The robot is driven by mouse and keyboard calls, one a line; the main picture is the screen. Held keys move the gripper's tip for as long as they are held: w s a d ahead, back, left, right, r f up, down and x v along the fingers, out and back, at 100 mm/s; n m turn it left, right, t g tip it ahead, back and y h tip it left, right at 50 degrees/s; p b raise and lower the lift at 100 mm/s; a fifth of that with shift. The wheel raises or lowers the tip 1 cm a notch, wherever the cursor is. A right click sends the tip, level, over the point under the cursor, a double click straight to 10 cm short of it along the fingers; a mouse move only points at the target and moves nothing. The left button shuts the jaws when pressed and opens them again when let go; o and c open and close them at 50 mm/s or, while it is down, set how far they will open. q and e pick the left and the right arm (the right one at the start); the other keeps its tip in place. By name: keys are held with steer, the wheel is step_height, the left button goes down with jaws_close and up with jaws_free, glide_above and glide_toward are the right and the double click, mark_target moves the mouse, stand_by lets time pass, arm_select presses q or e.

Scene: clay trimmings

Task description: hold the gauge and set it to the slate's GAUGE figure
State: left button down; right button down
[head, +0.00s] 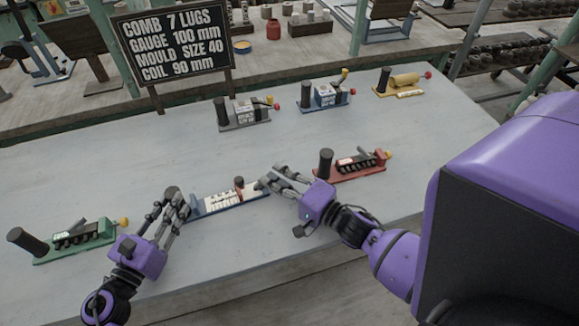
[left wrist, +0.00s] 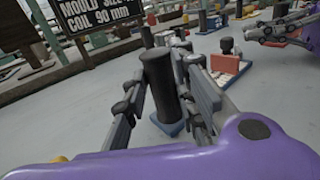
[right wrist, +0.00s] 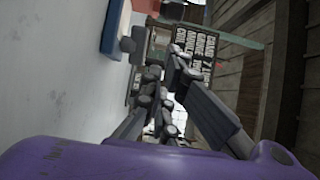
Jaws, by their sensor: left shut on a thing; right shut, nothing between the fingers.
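The slate (head: 172,45) stands at the back left and reads GAUGE 100 mm. The gauge (head: 211,208) has a blue base, a white scale and a dark, red-footed slider (head: 239,188) toward its right end. My left gripper (head: 174,204) is shut on the gauge's black post (left wrist: 160,85), which stands upright between the fingers. The gauge's blue base shows below it (left wrist: 170,126). My right gripper (head: 268,183) is shut and empty, just right of the slider; whether it touches cannot be told. In the right wrist view its fingers (right wrist: 160,75) show close together. The scale figures are unreadable.
A green-based tool (head: 75,242) lies at the left and a red-based tool (head: 345,170) behind my right gripper. Grey (head: 243,112), blue (head: 325,95) and yellow (head: 402,80) tools line the back. The tabletop (head: 130,180) between the rows is clear.

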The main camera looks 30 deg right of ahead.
mark_target(261, 192)
steer(key=shift+w+a, duration=0.3)
steer(key=shift+a, duration=0.45)
steer(key=shift+w+a, duration=0.25)
steer(key=shift+a, duration=0.5)
steer(key=shift+w+a, duration=0.2)
steer(key=shift+a, duration=0.4)
steer(key=s+d, duration=0.3)
steer(key=d, duration=0.1)
steer(key=shift+d+f, duration=0.1)
steer(key=shift+f, duration=0.05)
steer(key=v, duration=0.8)
steer(key=shift+s+d, duration=0.1)
steer(key=shift+s, duration=0.25)
